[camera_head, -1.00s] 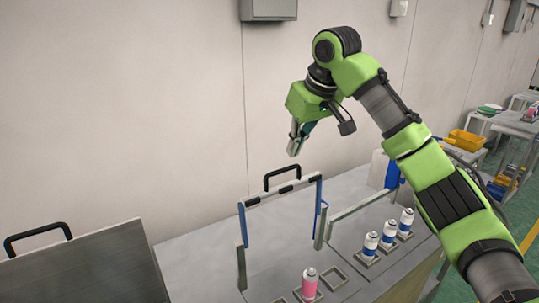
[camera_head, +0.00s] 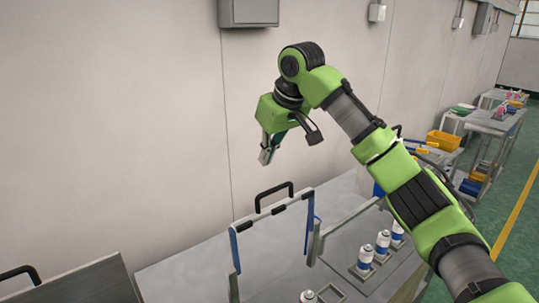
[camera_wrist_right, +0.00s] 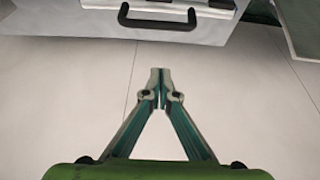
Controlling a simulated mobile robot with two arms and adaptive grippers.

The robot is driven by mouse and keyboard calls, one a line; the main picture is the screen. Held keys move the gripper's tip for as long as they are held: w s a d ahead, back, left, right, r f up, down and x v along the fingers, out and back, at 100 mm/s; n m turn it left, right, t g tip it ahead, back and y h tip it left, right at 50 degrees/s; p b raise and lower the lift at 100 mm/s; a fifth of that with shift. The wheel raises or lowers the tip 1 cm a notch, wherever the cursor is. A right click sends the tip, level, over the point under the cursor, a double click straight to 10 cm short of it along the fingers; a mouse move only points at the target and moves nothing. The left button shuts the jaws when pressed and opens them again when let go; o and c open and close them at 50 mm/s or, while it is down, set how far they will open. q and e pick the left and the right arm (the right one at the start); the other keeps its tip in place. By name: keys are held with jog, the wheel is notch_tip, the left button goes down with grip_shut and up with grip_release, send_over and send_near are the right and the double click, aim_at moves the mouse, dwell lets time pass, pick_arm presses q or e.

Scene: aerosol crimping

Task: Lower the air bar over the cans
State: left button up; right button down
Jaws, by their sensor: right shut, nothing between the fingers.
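The air bar (camera_head: 272,213) is a raised upright frame with blue-lined arms and a black handle (camera_head: 274,191). The handle also shows at the top of the right wrist view (camera_wrist_right: 158,24). My right gripper (camera_head: 267,156) is shut and empty, above the handle and apart from it, near the wall. Its fingertips also meet in the right wrist view (camera_wrist_right: 160,75). White and blue cans (camera_head: 365,257) stand in square holders on the right of the bench. Another can (camera_head: 308,297) is cut off by the bottom edge. My left gripper is not in view.
A grey rail (camera_head: 350,222) runs beside the frame on the bench (camera_head: 190,265). A dark panel with a black handle (camera_head: 20,271) lies at the left. The wall (camera_head: 120,130) stands close behind. Side tables with a yellow bin (camera_head: 443,140) are at the far right.

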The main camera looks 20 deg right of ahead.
pick_arm(q)
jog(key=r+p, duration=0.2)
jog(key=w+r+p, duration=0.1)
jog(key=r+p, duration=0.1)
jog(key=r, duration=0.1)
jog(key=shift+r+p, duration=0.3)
jog(key=shift+p, duration=0.1)
pick_arm(e)
notch_tip(320, 180, down, 7)
jog(key=s, duration=0.1)
jog(key=shift+d, duration=0.25)
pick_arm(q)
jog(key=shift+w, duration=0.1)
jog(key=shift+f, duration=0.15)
